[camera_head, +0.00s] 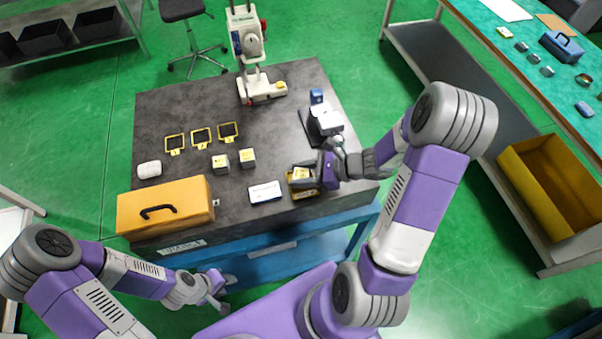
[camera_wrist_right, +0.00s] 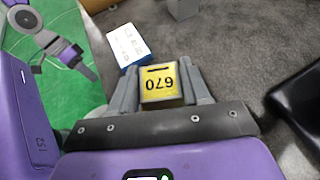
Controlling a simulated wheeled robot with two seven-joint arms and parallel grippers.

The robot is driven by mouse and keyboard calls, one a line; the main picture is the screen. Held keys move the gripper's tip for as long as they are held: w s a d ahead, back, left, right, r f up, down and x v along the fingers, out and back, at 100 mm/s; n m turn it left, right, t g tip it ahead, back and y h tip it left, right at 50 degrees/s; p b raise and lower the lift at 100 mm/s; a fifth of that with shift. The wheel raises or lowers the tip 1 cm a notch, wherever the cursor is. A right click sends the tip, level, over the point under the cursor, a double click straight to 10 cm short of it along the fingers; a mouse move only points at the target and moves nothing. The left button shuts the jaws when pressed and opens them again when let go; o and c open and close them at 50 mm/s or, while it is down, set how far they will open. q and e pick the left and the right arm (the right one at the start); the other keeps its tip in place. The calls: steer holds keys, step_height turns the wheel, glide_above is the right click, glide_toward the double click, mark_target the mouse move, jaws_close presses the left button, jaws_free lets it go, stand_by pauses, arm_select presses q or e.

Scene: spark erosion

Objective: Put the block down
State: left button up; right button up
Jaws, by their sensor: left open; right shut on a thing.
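Two grey blocks with yellow labels, one left (camera_head: 220,162) and one right (camera_head: 247,158), stand near the table's middle. Three yellow-framed dark squares (camera_head: 175,143) (camera_head: 201,136) (camera_head: 228,131) lie in a row behind them. My left gripper (camera_head: 215,292) is open and empty, in front of the table.
A white-and-blue box (camera_head: 264,192) lies just left of my right gripper. An orange case (camera_head: 165,205) fills the table's front left corner, with a white rounded object (camera_head: 149,169) behind it. A white machine (camera_head: 252,60) stands at the back. The table's left rear is clear.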

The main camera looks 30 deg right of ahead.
steer(key=shift+f, duration=0.2)
steer(key=o, duration=1.3)
steer(key=shift+c, duration=0.2)
steer(key=shift+r, duration=0.15)
steer(key=shift+r, duration=0.25)
steer(key=p+v, duration=0.2)
steer(key=v, duration=1)
steer(key=shift+f, duration=0.15)
